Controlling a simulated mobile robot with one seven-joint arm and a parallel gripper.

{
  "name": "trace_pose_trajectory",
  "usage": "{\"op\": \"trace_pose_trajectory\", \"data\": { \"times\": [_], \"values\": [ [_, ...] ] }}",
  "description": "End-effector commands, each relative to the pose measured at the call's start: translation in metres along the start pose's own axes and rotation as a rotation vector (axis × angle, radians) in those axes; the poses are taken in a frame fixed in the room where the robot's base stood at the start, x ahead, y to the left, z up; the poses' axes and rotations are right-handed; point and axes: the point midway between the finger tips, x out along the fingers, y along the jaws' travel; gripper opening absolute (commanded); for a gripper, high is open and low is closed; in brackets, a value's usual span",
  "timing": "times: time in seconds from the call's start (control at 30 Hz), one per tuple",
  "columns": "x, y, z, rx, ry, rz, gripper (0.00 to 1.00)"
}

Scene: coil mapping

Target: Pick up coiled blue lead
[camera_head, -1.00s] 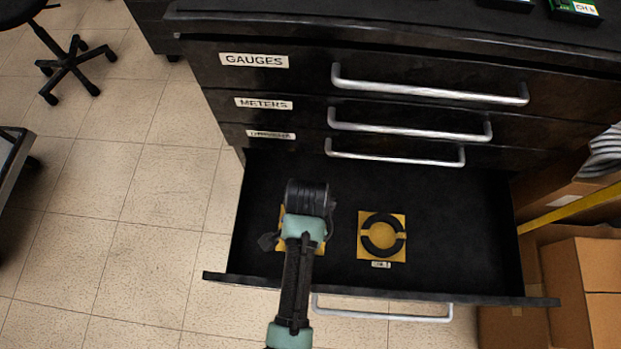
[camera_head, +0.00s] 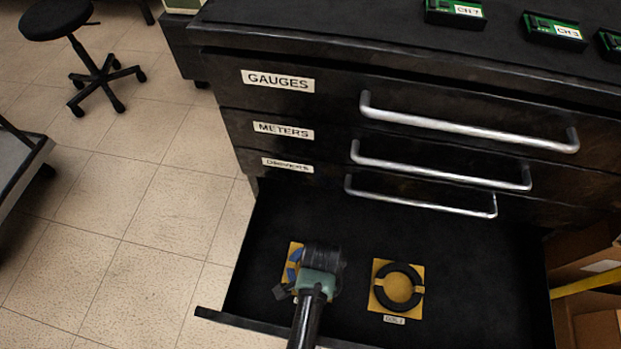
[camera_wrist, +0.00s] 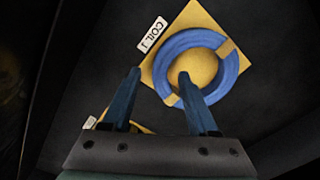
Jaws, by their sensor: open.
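The coiled blue lead (camera_wrist: 234,72) is a ring on a yellow square card (camera_wrist: 192,16), with tan bands across it and a "COIL 1" label (camera_wrist: 151,35) beside it in the wrist view. In the head view only a bit of the blue lead (camera_head: 292,273) shows at the left of my gripper, which hides the rest. My gripper (camera_wrist: 160,75) is open and empty. In the wrist view its right fingertip overlaps the ring's lower left part and centre, while its left fingertip appears outside the ring; I cannot tell its height above the lead.
The lead lies in an open black drawer (camera_head: 450,245). A black coil (camera_head: 417,289) on another yellow card lies to the right. Closed drawers with silver handles (camera_head: 470,122) rise behind. The drawer floor between and behind the cards is bare.

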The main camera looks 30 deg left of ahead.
Motion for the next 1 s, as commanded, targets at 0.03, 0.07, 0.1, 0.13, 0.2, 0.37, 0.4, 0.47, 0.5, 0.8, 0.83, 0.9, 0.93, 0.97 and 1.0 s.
{"op": "trace_pose_trajectory", "data": {
  "times": [0.03,0.07,0.1,0.13,0.2,0.37,0.4,0.47,0.5,0.8,0.83,0.9,0.93,0.97,1.0],
  "values": [
    [0.012,0.000,0.000,0.000,-0.001,0.001,0.60],
    [0.015,0.000,0.000,0.000,0.000,0.000,0.60],
    [0.019,0.000,0.000,0.000,0.000,0.000,0.60],
    [0.021,0.000,0.000,0.000,0.000,0.000,0.60],
    [0.024,0.000,0.000,0.000,0.000,-0.001,0.60],
    [0.023,0.000,0.000,0.000,0.001,-0.001,0.60],
    [0.023,0.000,0.000,0.000,0.001,-0.001,0.60],
    [0.023,0.000,0.000,0.000,0.001,-0.001,0.52],
    [0.023,0.000,0.000,0.000,0.001,-0.001,0.45],
    [0.023,0.000,0.000,0.000,0.000,0.000,0.00],
    [0.023,0.000,0.000,0.000,0.000,0.000,0.00],
    [0.023,0.000,0.000,0.000,0.000,0.000,0.00],
    [0.023,0.000,0.000,0.000,0.000,0.000,0.00],
    [0.023,0.000,0.000,0.000,0.000,0.000,0.00],
    [0.023,0.000,0.000,0.000,0.001,-0.001,0.00]
  ]
}}
